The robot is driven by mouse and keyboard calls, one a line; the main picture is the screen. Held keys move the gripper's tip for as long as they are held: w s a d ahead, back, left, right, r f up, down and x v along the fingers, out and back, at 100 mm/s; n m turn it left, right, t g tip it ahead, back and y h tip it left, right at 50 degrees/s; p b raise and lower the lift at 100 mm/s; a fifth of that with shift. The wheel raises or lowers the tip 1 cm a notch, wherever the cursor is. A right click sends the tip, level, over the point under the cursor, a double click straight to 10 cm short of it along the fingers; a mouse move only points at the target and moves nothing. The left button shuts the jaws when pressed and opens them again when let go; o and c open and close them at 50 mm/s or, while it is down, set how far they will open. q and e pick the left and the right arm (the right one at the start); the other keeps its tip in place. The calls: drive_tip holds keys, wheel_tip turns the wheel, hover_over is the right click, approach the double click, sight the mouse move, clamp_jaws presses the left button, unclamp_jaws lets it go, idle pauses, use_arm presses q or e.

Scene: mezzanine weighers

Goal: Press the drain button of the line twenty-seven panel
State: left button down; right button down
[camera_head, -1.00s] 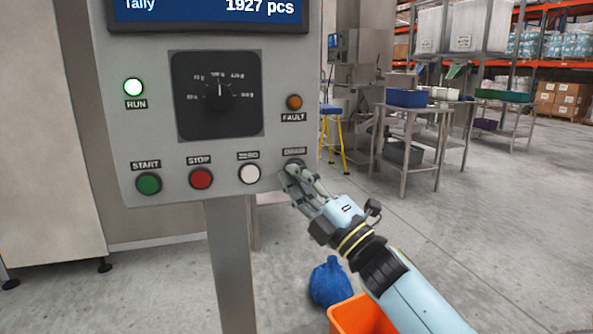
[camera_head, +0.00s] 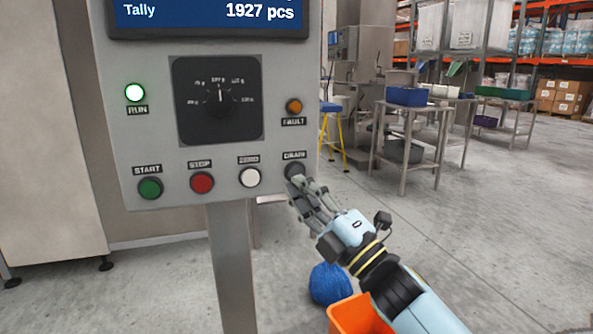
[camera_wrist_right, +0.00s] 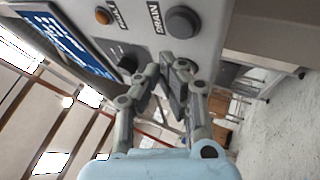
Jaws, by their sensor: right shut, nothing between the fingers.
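The line panel (camera_head: 150,60) is a grey box on a post, with a screen at its top reading "Tally 1927 pcs". The dark grey drain button (camera_head: 293,170) sits at the lower right of the panel under its DRAIN label. It also shows in the right wrist view (camera_wrist_right: 182,22), uncovered and just beyond the fingers. My right gripper (camera_head: 297,184) is shut and empty, its fingertips just below the drain button in the head view. In the right wrist view a gap seems to show between fingertips and button. My left gripper is not in view.
Green start (camera_head: 149,188), red stop (camera_head: 202,183) and white zero (camera_head: 249,177) buttons line the panel's lower edge. A selector dial (camera_head: 218,98), a lit run lamp (camera_head: 134,92) and an amber fault lamp (camera_head: 294,106) are above. An orange bin (camera_head: 355,316) and blue bag (camera_head: 329,284) lie below my right arm.

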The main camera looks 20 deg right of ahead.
drive_tip(key=s+p, duration=0.1)
drive_tip(key=s, duration=0.2)
drive_tip(key=shift+s, duration=0.1)
idle(0.5)
drive_tip(key=s+d+f+m+g+h, duration=0.35)
drive_tip(key=s+f, duration=0.25)
drive_tip(key=f, duration=0.8)
drive_tip(key=s+d+f+m+g+h, duration=0.25)
drive_tip(key=s+f+m, duration=0.35)
drive_tip(key=f, duration=0.7)
drive_tip(key=s+d+f+m+g+h, duration=0.35)
drive_tip(key=s+f, duration=0.35)
drive_tip(key=f, duration=0.7)
drive_tip(key=s+d+f+m+g, duration=0.2)
drive_tip(key=s+f, duration=0.3)
drive_tip(key=s, duration=0.6)
drive_tip(key=s+d+f+m+g+h, duration=0.1)
drive_tip(key=s+f+m+g, duration=0.4)
drive_tip(key=s, duration=0.7)
drive_tip(key=s+d+f+m+g+h, duration=0.1)
drive_tip(key=s+d+f+m+g, duration=0.2)
drive_tip(key=s, duration=0.8)
wheel_tip(320, 180, down, 3)
drive_tip(key=shift+s+r+m+g, duration=0.1)
drive_tip(key=shift+s+m+g, duration=0.2)
drive_tip(key=shift+m+g, duration=0.1)
